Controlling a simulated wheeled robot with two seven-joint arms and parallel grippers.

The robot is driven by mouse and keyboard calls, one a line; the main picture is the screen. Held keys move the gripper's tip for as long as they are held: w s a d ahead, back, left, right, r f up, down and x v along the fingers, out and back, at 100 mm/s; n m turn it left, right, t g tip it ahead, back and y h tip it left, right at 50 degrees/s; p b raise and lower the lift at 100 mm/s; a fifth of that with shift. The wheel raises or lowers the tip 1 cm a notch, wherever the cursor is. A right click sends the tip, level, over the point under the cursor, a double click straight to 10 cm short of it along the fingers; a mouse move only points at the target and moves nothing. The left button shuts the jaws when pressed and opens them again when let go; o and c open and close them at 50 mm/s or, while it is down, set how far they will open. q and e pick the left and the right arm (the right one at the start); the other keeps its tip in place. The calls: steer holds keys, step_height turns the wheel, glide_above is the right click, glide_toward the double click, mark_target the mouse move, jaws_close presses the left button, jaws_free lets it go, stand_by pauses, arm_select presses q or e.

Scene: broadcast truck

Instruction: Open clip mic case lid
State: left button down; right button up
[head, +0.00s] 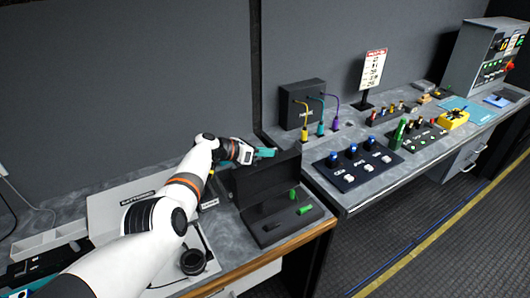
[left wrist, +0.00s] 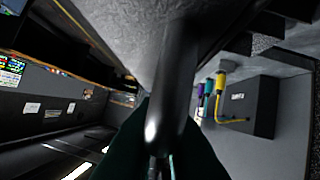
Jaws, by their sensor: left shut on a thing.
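The dark clip mic case (head: 258,228) sits at the front right corner of the near worktop. Its lid (head: 262,183) stands raised at the back, and the inside shows green pieces (head: 304,210) and dark slots. My left gripper (head: 265,153), with teal fingertips, is at the top edge of the lid. It is shut on the lid, though its fingers partly hide the contact. In the left wrist view a dark bar-like edge (left wrist: 172,85) runs down between the fingers. My right gripper is not in view.
A labelled case (head: 110,200) and a round black item (head: 193,262) lie left of the mic case, near my left arm. A gap separates this worktop from the right-hand desk, which holds a blue-button panel (head: 355,165) and a black box (head: 302,103) with coloured cables.

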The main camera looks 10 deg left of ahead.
arm_select(q)
steer(key=shift+w+a+f, duration=0.1)
steer(key=shift+w, duration=0.05)
stand_by(0.4)
steer(key=c, duration=1.5)
jaws_free()
steer(key=shift+a+r+p, duration=0.25)
steer(key=shift+a+p, duration=0.05)
steer(key=shift+p, duration=0.2)
steer(key=shift+p+v, duration=1.7)
steer(key=shift+v, duration=4)
